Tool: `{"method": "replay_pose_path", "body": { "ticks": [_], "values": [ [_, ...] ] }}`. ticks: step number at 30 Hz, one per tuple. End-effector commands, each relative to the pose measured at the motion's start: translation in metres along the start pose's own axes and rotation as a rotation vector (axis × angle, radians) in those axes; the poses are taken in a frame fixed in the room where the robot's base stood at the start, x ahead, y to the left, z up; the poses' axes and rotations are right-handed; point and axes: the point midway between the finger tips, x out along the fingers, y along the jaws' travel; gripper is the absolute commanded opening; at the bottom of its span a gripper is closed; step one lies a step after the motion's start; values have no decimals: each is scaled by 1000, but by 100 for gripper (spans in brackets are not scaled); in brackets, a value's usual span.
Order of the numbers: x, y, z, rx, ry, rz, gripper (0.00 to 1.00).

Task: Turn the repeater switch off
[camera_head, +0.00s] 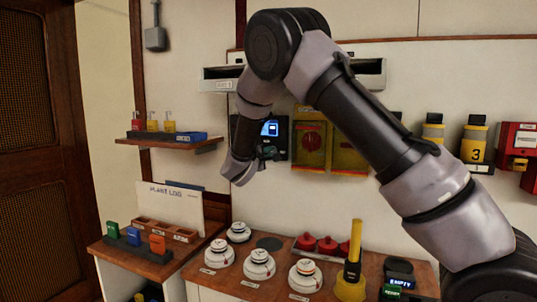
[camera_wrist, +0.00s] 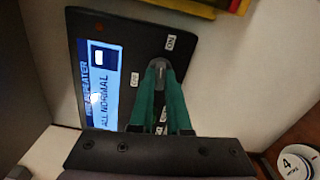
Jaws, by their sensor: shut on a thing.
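The repeater panel (camera_head: 273,128) is a black box on the wall with a lit blue screen. In the wrist view the panel (camera_wrist: 98,32) appears tilted, and its screen (camera_wrist: 98,85) reads "REPEATER" and "ALL NORMAL". The switch (camera_wrist: 158,65) is a small grey knob on the panel face, with an "ON" label above it to the right and other small labels around it. My gripper (camera_wrist: 160,72) has its green fingers closed around the knob. The fingers cover part of the knob, and I cannot tell exactly which label it points to. In the head view my gripper (camera_head: 266,153) is at the panel's lower front.
A yellow-framed box (camera_head: 310,138) hangs just right of the panel. A shelf (camera_head: 170,143) with padlocks is to the left. Below is a counter (camera_head: 226,282) with white detectors, red domed items and a yellow upright tool (camera_head: 350,270). A wooden door (camera_head: 40,150) stands at far left.

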Motion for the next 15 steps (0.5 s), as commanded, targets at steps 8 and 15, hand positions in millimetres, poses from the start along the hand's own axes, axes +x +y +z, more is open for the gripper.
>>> {"method": "replay_pose_path", "body": {
  "ticks": [8, 15],
  "values": [
    [-1, -1, 0, -241, 1, 0, 0],
    [-1, -1, 0, -471, 1, -1, 0]
  ]
}}
